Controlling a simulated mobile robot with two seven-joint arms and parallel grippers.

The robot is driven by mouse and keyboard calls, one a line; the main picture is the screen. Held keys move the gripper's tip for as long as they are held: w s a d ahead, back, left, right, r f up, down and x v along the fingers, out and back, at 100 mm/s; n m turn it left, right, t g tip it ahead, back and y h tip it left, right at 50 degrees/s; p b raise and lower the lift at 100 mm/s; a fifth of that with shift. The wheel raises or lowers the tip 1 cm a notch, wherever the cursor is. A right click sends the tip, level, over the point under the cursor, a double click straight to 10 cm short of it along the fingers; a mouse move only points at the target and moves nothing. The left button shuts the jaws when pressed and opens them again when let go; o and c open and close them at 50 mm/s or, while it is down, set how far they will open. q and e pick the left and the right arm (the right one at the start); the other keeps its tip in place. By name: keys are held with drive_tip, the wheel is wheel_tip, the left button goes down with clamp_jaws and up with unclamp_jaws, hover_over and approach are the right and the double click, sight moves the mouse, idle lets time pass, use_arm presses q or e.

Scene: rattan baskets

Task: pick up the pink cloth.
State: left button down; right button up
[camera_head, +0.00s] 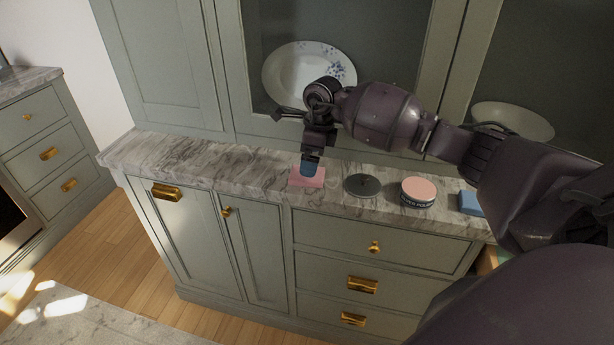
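The pink cloth (307,180) lies flat on the marble counter (215,163), near its front edge. My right gripper (310,166) comes in from the right and points down at the cloth. Its tips are at or just above the cloth's back half and hide part of it. A blue patch shows at the fingertips; I cannot tell if it is part of the gripper. I cannot tell whether the fingers are open or shut. My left gripper is not in view.
Right of the cloth are a dark round disc (362,185), a round tin with a pink top (418,191) and a blue block (470,203), partly hidden by my arm. Behind stands a glass-front cabinet with plates (300,62). The counter's left part is clear.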

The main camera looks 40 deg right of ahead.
drive_tip(key=f, duration=0.4)
drive_tip(key=shift+w+a, duration=0.3)
drive_tip(key=shift+w+f, duration=0.1)
drive_tip(key=shift+f, duration=0.45)
drive_tip(key=shift+c, duration=0.3)
drive_tip(key=c, duration=0.9)
drive_tip(key=shift+r, duration=0.1)
drive_tip(key=shift+r, duration=0.25)
wheel_tip(320, 180, up, 19)
drive_tip(key=shift+r, duration=0.2)
